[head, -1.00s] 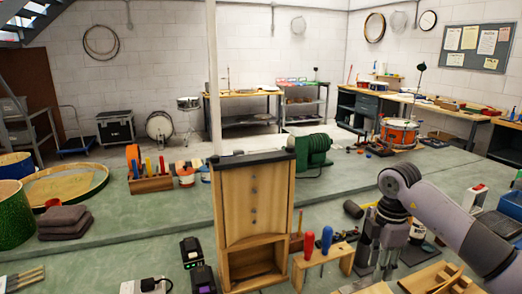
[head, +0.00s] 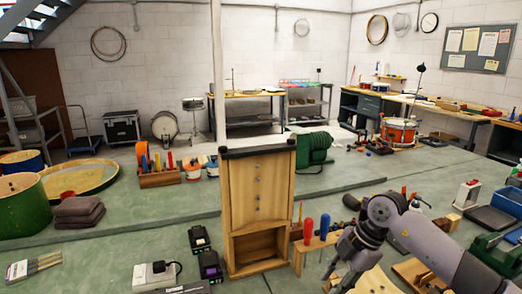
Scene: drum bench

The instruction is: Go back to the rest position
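My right arm comes in from the lower right. My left gripper is not in view.
A tall wooden box frame (head: 258,205) stands in the middle of the green bench (head: 120,250). Left of it are black battery-like blocks (head: 200,240), a white charger (head: 154,275), folded dark cloths (head: 79,212) and a green drum (head: 22,206). A green clamp-like tool (head: 487,247) lies at the right.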

